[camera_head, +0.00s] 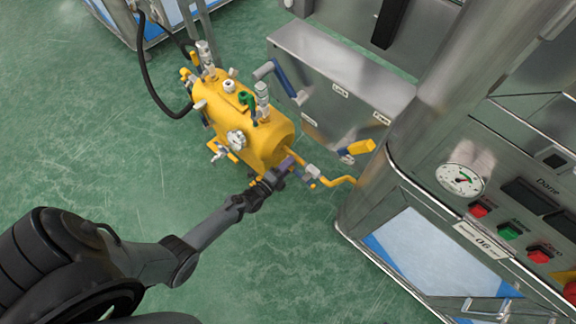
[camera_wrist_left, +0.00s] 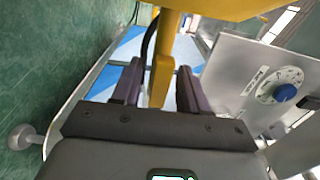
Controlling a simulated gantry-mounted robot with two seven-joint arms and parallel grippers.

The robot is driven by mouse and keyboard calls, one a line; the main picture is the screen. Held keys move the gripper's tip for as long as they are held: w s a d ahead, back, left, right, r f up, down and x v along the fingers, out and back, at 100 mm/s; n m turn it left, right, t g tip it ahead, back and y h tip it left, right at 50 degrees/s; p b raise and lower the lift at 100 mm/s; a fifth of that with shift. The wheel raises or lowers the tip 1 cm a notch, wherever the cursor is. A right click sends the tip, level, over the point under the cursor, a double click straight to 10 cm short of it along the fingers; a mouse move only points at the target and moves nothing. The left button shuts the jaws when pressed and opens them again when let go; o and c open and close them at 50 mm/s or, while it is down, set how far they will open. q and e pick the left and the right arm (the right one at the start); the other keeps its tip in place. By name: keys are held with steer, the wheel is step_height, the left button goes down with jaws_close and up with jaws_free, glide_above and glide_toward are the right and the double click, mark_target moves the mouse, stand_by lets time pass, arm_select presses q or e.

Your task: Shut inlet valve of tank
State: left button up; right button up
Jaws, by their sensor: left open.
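The yellow tank (camera_head: 268,140) lies on its side, low above the green floor. A yellow pipe (camera_head: 340,182) runs from its near end to the steel machine, with a small valve (camera_head: 311,171) on it close to the gripper. I cannot tell which fitting is the inlet valve. My left gripper (camera_head: 284,168) is at the tank's near end, beside this pipe. In the left wrist view its purple-grey fingers (camera_wrist_left: 158,88) are open, with a yellow bar (camera_wrist_left: 161,78) showing between them and a gap on both sides. Whether this bar is a handle or pipe is unclear. My right gripper is not seen.
A steel box (camera_head: 335,85) with a yellow-handled valve (camera_head: 360,148) stands right of the tank. The steel machine with gauge (camera_head: 460,180) and buttons fills the right side. A black hose (camera_head: 150,85) reaches the tank's far end. Green floor (camera_head: 100,150) is free at left.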

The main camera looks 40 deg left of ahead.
arm_select(q)
jaws_close()
stand_by(0.4)
